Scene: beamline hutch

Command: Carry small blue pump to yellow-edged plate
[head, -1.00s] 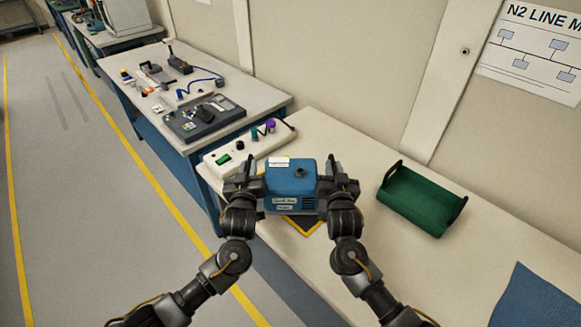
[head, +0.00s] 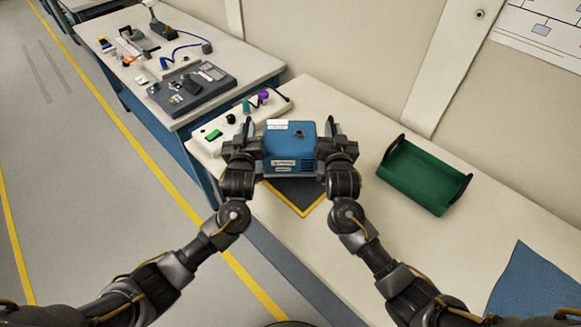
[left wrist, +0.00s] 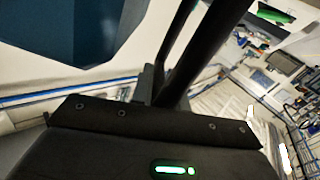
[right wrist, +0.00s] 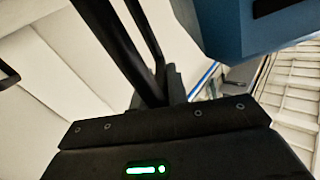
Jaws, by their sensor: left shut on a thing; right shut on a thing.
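The small blue pump (head: 291,148) is a blue box with a round port on top and white labels; it is between my two grippers in the head view. My left gripper (head: 247,142) is shut on its left side and my right gripper (head: 330,142) is shut on its right side. The yellow-edged plate (head: 302,197) is dark and lies on the bench below and in front of the pump, partly hidden by it. I cannot tell whether the pump touches it. The pump's blue side also shows in the left wrist view (left wrist: 75,30) and right wrist view (right wrist: 235,25).
A green tray (head: 424,176) with black handles stands to the right. A white power strip (head: 222,130) with coloured knobs lies behind left. Another bench (head: 225,58) holds tools at back left.

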